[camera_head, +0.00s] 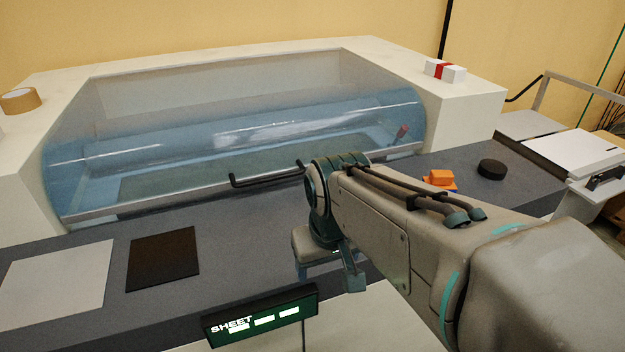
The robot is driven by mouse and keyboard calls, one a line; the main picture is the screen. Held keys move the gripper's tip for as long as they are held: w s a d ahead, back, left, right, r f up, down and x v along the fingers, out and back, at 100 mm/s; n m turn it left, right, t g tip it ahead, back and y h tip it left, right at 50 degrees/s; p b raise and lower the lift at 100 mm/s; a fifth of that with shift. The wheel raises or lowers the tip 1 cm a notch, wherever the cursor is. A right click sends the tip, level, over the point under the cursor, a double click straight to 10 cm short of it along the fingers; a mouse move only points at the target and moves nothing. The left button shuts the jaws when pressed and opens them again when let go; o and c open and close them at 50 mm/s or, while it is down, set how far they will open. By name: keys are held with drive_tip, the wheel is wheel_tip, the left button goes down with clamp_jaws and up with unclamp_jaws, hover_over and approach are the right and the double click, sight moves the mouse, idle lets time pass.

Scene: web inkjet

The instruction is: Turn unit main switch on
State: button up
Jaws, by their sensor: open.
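I cannot pick out a main switch with certainty in the head view; my arm hides part of the unit's front and counter. The unit is a pale machine (395,55) with a clear bluish curved cover (240,130) and a black handle (265,180). My gripper (328,276) is open, pointing down near the counter's front edge, right of and above the display. I see nothing between its fingers.
A green-lit display reading SHEET (262,316) stands at the front edge. On the grey counter (225,225) are a light sheet (57,283), a dark square (163,258), an orange block (440,177) and a black disc (491,169). A tape roll (20,100) lies at left.

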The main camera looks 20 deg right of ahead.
drive_tip(key=w+d+r+g+p, duration=0.1)
drive_tip(key=w+d+r+p, duration=0.2)
drive_tip(key=w+d+r, duration=0.45)
drive_tip(key=w+d+r+g+p, duration=0.25)
drive_tip(key=w+d, duration=0.25)
drive_tip(key=w, duration=0.5)
drive_tip(key=shift+t, duration=0.45)
wheel_tip(320, 180, down, 13)
drive_tip(key=shift+s+d+f+p, duration=0.1)
drive_tip(key=shift+s+p, duration=0.05)
drive_tip(key=shift+p, duration=0.35)
drive_tip(key=c, duration=1)
